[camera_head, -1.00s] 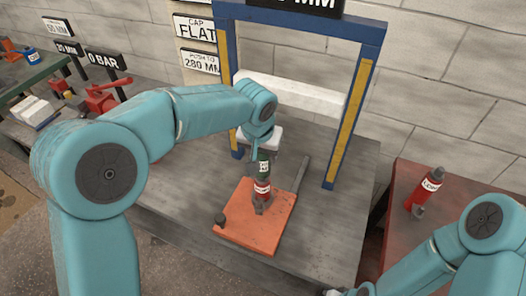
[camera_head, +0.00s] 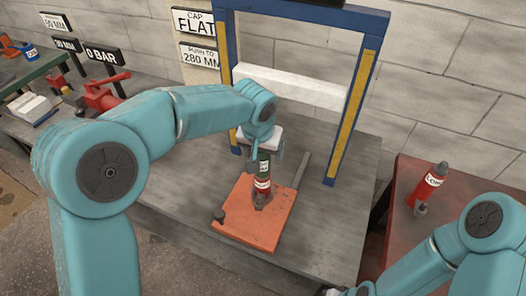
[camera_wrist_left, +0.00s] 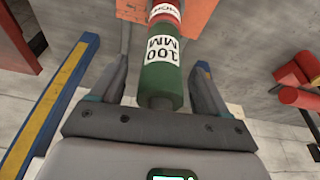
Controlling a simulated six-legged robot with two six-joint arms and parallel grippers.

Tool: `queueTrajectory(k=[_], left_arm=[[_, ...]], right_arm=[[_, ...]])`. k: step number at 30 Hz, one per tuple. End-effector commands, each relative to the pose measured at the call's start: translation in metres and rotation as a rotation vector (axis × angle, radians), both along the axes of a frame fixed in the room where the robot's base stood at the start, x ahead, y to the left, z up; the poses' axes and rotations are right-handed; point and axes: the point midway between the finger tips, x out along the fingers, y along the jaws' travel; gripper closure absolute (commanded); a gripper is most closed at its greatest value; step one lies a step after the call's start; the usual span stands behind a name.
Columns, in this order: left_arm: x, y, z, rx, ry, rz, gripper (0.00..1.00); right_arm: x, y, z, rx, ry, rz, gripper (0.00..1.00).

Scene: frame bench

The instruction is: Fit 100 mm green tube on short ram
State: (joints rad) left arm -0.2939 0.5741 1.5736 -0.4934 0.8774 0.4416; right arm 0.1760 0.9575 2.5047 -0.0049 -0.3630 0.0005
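The short ram (camera_head: 262,188) is red with a white label and stands upright on an orange plate (camera_head: 245,232). The green tube (camera_head: 264,168), marked 100 MM in the left wrist view (camera_wrist_left: 158,82), sits end-on on top of the ram, in line with it. My left gripper (camera_head: 267,157) is over the tube. In the left wrist view its two fingers (camera_wrist_left: 160,85) stand apart on either side of the tube, with a gap at each side. Only a bit of my right gripper (camera_head: 333,292) shows at the bottom edge; its fingers are hidden.
A blue and yellow frame (camera_head: 351,110) with a white crossbeam (camera_head: 290,88) rises behind the plate. A grey bar (camera_head: 303,170) lies beside the plate. Another red ram (camera_head: 429,184) is on the red table at right. Red tools and a pump (camera_head: 103,95) stand at left.

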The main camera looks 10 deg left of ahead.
Motion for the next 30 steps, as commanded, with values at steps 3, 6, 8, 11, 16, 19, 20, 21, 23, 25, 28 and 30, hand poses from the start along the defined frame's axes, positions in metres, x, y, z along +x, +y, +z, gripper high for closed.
queueTrajectory(k=[3,6,8,11,16,19,20,21,23,25,28,30], left_arm=[[0.0,0.0,0.0,0.0,0.0,0.0,0.24],[0.0,0.0,-0.001,0.0,0.002,0.0,0.24],[-0.001,0.0,0.0,0.0,0.002,0.0,0.24],[-0.002,0.0,0.007,0.0,0.001,0.0,0.24],[-0.01,0.001,0.04,-0.001,-0.005,0.0,0.24],[-0.017,0.002,0.066,-0.002,-0.005,-0.001,0.24],[-0.019,0.002,0.074,-0.002,-0.006,0.0,0.24],[-0.023,0.002,0.085,-0.001,-0.005,-0.001,0.24],[-0.027,0.003,0.1,-0.001,-0.005,0.0,0.24],[-0.031,0.003,0.116,-0.002,-0.005,-0.001,0.24],[-0.037,0.004,0.135,-0.002,-0.004,-0.001,0.24],[-0.039,0.004,0.145,-0.001,-0.003,-0.001,0.24]], right_arm=[[0.0,0.0,0.0,0.0,0.0,0.0,0.57],[0.0,0.0,0.0,0.0,0.0,0.0,0.57],[0.0,0.0,0.0,0.0,0.0,0.0,0.57],[0.0,0.0,0.0,0.0,0.0,0.0,0.57],[0.0,0.0,-0.001,0.0,0.0,0.0,0.57],[0.0,0.0,0.0,0.0,0.0,0.0,0.57],[0.0,0.0,0.0,0.0,0.0,0.0,0.57],[0.0,0.0,0.0,0.0,0.0,0.0,0.57],[0.0,0.0,0.001,0.0,0.0,0.0,0.57],[0.0,0.0,0.002,0.0,0.0,0.0,0.57],[0.0,0.0,0.004,0.0,0.0,0.0,0.57],[0.0,0.0,0.005,0.0,0.0,0.0,0.57]])
